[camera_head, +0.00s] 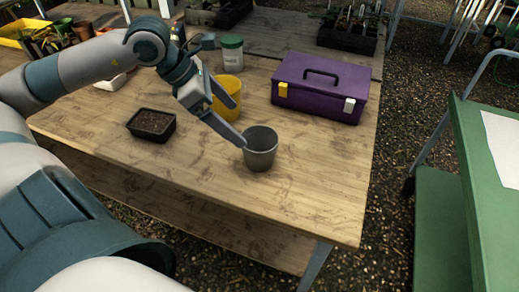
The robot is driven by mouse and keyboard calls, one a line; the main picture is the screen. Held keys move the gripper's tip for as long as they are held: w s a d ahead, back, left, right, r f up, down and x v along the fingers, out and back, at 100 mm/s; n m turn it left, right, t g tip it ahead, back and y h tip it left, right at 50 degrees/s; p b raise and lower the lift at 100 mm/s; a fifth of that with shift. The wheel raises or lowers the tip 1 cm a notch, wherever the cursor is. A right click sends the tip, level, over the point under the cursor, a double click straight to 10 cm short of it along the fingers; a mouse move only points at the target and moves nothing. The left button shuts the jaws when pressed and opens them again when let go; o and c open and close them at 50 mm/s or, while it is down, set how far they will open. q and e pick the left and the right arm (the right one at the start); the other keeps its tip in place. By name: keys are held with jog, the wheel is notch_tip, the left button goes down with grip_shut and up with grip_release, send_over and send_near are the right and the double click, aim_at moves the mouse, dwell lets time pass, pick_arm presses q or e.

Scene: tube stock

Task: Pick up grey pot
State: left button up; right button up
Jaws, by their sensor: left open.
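The grey pot (261,150) stands upright on the wooden table (310,195), near its front right part. My left gripper (238,125) reaches in from the left with its fingers apart and nothing between them. Its nearer fingertip is at the left side of the pot's rim; I cannot tell whether it touches. The pot's inside looks empty. My right gripper is not in view.
A yellow pot (229,92) stands behind the left gripper, partly hidden by it. A white jar with a green lid (232,55) is further back. A purple toolbox (320,86) stands behind right, a black tray of soil (151,125) left. The table's front right is clear.

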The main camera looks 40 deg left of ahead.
pick_arm(q)
jog(key=f, duration=0.1)
jog(key=p, duration=0.3)
send_near(267, 149)
jog(key=shift+s+d+f, duration=0.15)
jog(key=shift+s+d, duration=0.05)
jog(key=shift+d, duration=0.4)
jog(key=shift+s+d+f, duration=0.15)
jog(key=shift+d, duration=0.5)
jog(key=shift+w+d+f, duration=0.15)
jog(key=shift+w+f, duration=0.05)
jog(key=shift+f, duration=0.25)
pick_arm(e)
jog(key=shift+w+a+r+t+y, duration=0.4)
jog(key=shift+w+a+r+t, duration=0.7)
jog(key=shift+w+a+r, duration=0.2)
pick_arm(q)
jog(key=shift+w+d+f, duration=0.15)
jog(key=shift+d+f, duration=0.05)
jog(key=shift+w+d+f+p, duration=0.15)
jog(key=shift+d+f+p, duration=0.05)
jog(key=shift+p, duration=0.25)
jog(key=p+x, duration=0.1)
jog(key=x, duration=0.2)
jog(key=shift+w+d, duration=0.1)
jog(key=shift+w+d+f, duration=0.15)
jog(key=shift+f, duration=0.25)
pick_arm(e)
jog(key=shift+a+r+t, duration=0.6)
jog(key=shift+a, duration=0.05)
